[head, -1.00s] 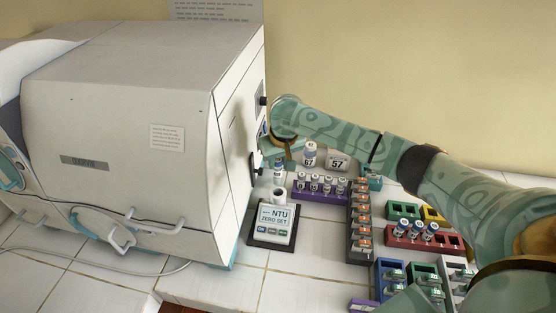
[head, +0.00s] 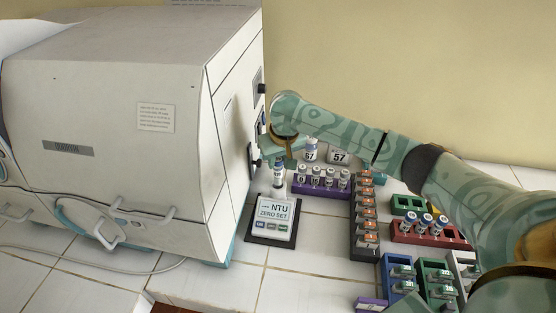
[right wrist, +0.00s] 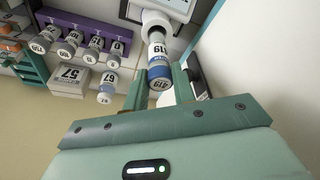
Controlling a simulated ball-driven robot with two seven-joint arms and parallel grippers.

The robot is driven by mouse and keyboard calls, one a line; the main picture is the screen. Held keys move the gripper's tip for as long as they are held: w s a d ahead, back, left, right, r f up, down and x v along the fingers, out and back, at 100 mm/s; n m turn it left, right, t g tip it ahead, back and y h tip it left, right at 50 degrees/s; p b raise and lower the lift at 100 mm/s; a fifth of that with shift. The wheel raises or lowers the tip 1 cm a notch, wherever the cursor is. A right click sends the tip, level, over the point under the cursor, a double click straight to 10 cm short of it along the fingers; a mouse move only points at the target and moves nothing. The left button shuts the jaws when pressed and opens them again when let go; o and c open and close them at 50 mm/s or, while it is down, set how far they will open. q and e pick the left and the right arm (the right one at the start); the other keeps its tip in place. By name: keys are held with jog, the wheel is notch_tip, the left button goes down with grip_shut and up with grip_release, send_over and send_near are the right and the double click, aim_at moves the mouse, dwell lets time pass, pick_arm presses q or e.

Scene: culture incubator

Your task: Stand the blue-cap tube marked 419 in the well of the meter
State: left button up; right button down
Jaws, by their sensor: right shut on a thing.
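My right gripper (right wrist: 161,88) is shut on the blue-cap tube marked 419 (right wrist: 158,60), holding it near its cap. In the head view the tube (head: 278,174) stands roughly upright over the meter (head: 276,216), below my right gripper (head: 279,155), which is partly hidden by my arm. The tube's lower end meets the mouth of the meter's round white well (right wrist: 154,18). I cannot tell how deep it sits inside. The meter shows "NTU" and "ZERO SET". My left gripper is not in view.
The large white incubator (head: 120,120) stands close at the left of the meter. A purple rack (head: 322,190) of tubes, a dark rack (head: 366,230) of orange-marked items and a red rack (head: 402,236) lie to the right. Tiles in front of the meter are clear.

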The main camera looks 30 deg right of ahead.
aim_at(279, 172)
jog(key=shift+f, duration=1.05)
jog(key=shift+f+b, duration=0.35)
jog(key=shift+f, duration=2.15)
jog(key=c, duration=1.1)
grip_release()
jog(key=p+v, duration=0.6)
jog(key=v, duration=1)
jog(key=shift+r+p, duration=0.15)
jog(key=shift+p, duration=0.2)
